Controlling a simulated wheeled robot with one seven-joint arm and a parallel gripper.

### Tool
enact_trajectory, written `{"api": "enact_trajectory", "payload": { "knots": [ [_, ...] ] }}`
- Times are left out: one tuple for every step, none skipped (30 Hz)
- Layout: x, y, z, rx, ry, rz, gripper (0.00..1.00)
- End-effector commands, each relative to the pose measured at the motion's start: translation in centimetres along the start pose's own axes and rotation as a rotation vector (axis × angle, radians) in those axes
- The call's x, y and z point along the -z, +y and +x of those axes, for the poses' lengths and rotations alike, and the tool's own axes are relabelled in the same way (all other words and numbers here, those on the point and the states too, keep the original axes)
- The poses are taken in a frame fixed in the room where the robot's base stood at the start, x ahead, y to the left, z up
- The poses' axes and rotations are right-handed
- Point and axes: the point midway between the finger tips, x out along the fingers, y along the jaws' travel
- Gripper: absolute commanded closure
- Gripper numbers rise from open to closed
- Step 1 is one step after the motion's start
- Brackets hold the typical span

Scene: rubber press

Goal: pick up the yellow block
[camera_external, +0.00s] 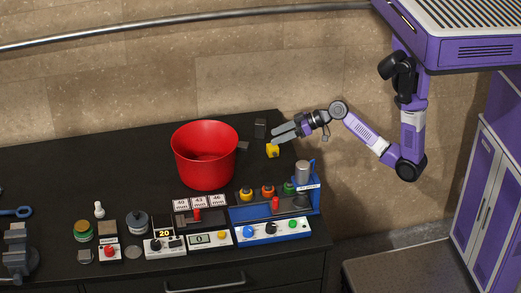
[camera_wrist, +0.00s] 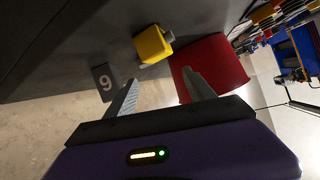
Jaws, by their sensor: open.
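The yellow block (camera_external: 272,151) is on the dark tabletop, near its right edge and right of the red pot. In the wrist view the yellow block (camera_wrist: 152,46) lies beyond the fingertips, with a small grey piece at its side. My gripper (camera_external: 273,137) is open and close to the block in the external view. In the wrist view my gripper (camera_wrist: 160,79) has its fingers spread with nothing between them, and the block is apart from them.
A large red pot (camera_external: 204,172) stands left of the block; it also shows in the wrist view (camera_wrist: 216,66). A dark block marked 9 (camera_wrist: 106,83) is beside the left finger. A blue rack (camera_external: 312,198) and several control boxes (camera_external: 208,239) stand along the front.

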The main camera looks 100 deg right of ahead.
Motion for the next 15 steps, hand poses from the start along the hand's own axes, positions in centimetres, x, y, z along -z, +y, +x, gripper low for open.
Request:
{"api": "enact_trajectory", "payload": {
  "knots": [
    [-0.9,0.7,0.1,0.023,-0.006,-0.031,0.37],
    [-1.2,0.7,0.1,0.044,-0.009,-0.056,0.37],
    [-1.6,0.8,0.0,0.069,-0.01,-0.09,0.37],
    [-1.9,0.8,0.0,0.088,-0.009,-0.115,0.37],
    [-2.2,0.8,-0.1,0.105,-0.007,-0.138,0.37],
    [-2.5,0.8,-0.2,0.127,-0.002,-0.169,0.37],
    [-2.6,0.9,-0.3,0.141,0.003,-0.19,0.37],
    [-2.8,0.8,-0.4,0.155,0.008,-0.21,0.37],
    [-2.9,0.8,-0.5,0.171,0.015,-0.233,0.37],
    [-3.0,0.8,-0.6,0.181,0.018,-0.248,0.37],
    [-3.0,0.8,-0.6,0.188,0.023,-0.26,0.37],
    [-3.0,0.7,-0.7,0.197,0.028,-0.274,0.37],
    [-3.0,0.7,-0.7,0.202,0.03,-0.281,0.37],
    [-3.0,0.7,-0.7,0.205,0.031,-0.286,0.37],
    [-3.0,0.6,-0.5,0.208,0.033,-0.29,0.37]
  ]
}}
